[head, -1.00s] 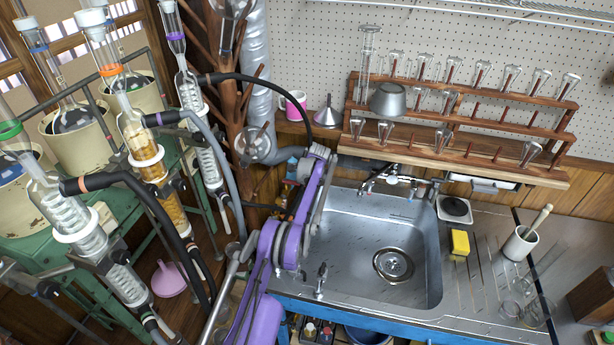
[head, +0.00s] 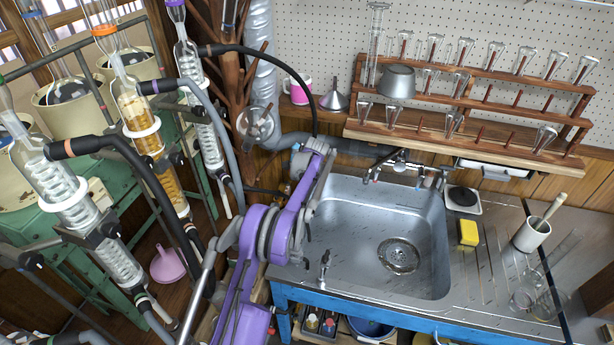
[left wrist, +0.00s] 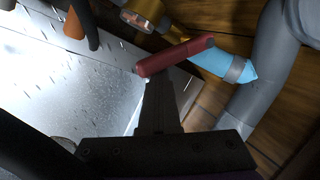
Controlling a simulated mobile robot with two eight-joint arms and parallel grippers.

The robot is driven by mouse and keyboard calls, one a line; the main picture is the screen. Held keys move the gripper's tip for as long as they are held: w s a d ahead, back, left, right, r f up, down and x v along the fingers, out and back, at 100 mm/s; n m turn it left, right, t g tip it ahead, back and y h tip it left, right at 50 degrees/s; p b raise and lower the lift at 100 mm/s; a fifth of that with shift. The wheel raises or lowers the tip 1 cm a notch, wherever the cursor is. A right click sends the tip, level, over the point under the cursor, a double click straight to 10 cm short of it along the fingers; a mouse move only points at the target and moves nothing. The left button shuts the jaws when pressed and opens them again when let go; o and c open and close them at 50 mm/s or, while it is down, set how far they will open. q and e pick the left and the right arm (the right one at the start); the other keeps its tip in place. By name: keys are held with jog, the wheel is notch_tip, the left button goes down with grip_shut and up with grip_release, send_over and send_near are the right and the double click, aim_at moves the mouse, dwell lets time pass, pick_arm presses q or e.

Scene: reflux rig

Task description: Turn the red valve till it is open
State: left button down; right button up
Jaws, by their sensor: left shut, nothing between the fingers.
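The red valve handle (left wrist: 176,56) is a short rounded bar in the left wrist view. It slants up to the right and lies at an angle across the line of the brass fitting (left wrist: 148,14) and the light-blue pipe piece (left wrist: 222,65). My left gripper (left wrist: 159,84) is shut and empty, its fingertips right at the handle's lower side in the picture. I cannot tell if they touch it. In the head view my purple left arm reaches up beside the sink's left edge, and the valve and fingertips are hidden behind it. My right gripper is not in view.
A grey hose (left wrist: 277,60) runs right of the valve. The steel sink (head: 350,260) lies right of my arm, with its tap (head: 400,165) behind. Glass condensers (head: 140,115) with hoses stand close on the left. A wooden glassware rack (head: 470,150) hangs behind the sink.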

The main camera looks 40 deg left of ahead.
pick_arm(q)
jog(key=shift+s+a+f+b, duration=0.1)
jog(key=shift+s+a+b, duration=0.2)
jog(key=shift+s, duration=0.4)
jog(key=shift+s+a+b, duration=0.2)
jog(key=shift+s+b, duration=0.15)
jog(key=shift+s, duration=0.3)
jog(key=shift+s+a+b, duration=0.45)
jog(key=shift+s+a, duration=0.4)
jog(key=shift+s, duration=0.15)
jog(key=r, duration=0.1)
jog(key=r+p, duration=0.1)
jog(key=r, duration=0.1)
jog(key=w+r+p, duration=0.1)
jog(key=shift+d+r, duration=0.35)
jog(key=shift+d, duration=0.05)
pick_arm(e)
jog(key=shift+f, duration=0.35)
pick_arm(q)
jog(key=shift+s, duration=0.1)
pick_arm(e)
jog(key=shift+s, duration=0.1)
